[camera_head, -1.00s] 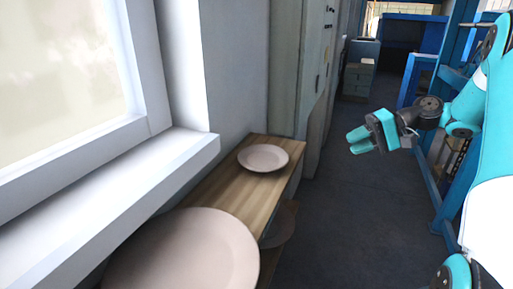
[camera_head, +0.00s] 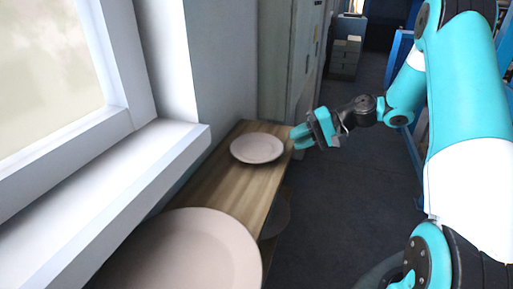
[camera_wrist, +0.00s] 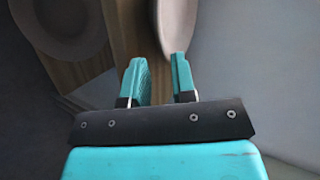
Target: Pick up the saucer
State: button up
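The saucer (camera_head: 257,148) is a round, shallow, pale pink dish. It lies flat near the far end of a narrow wooden shelf (camera_head: 211,191) in the head view. My gripper (camera_head: 300,137) is just right of the saucer, above the shelf's right edge, apparently not touching it. In the wrist view the two teal fingers of my gripper (camera_wrist: 159,60) are parted, with nothing between them. A pale curved dish edge (camera_wrist: 178,24) shows beyond the right finger, and a round dish (camera_wrist: 65,22) is at upper left; I cannot tell which is the saucer.
A larger pale pink plate (camera_head: 190,255) lies on the near end of the shelf. A white window sill (camera_head: 120,192) runs along the left. A lower round object (camera_head: 277,218) shows under the shelf's right edge. The dark floor (camera_head: 335,210) to the right is open.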

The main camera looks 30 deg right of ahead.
aim_at(281, 144)
jog(key=p+x, duration=0.1)
jog(key=x, duration=0.1)
jog(key=p+x, duration=0.1)
jog(key=x, duration=0.1)
jog(key=shift+a+r+p, duration=0.1)
jog(key=shift+a+p, duration=0.25)
jog(key=shift+w+a+f, duration=0.2)
jog(key=shift+a+f, duration=0.1)
grip_shut()
